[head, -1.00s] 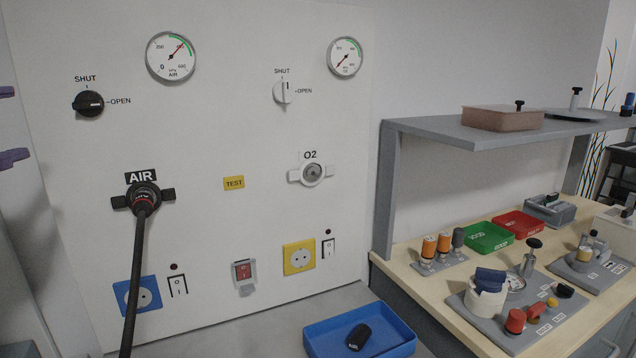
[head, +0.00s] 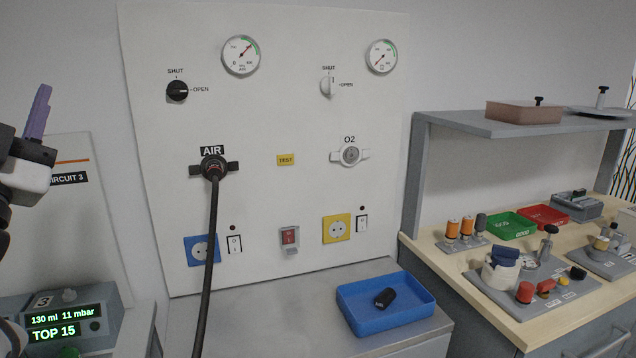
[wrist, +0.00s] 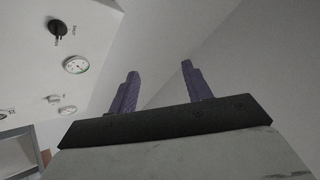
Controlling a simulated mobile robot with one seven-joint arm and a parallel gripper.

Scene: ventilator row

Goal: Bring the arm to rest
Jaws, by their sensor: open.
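My gripper (wrist: 158,90) has its two purple fingers spread apart in the wrist view, with nothing between them. In the head view one purple finger (head: 37,115) and part of my arm show at the left edge, in front of the wall and apart from the panel. The white wall panel (head: 270,205) holds the AIR outlet (head: 213,167) with a black hose (head: 210,260) plugged in. The O2 outlet (head: 350,156) has no hose. The black AIR knob (head: 177,90) points toward OPEN. The white O2 knob (head: 327,87) is upright toward SHUT.
A blue tray (head: 345,316) with a black piece (head: 385,298) in it sits on the grey counter (head: 270,325). A ventilator (head: 62,320) stands at lower left. At right, a wooden bench (head: 530,325) holds several parts under a grey shelf (head: 480,124).

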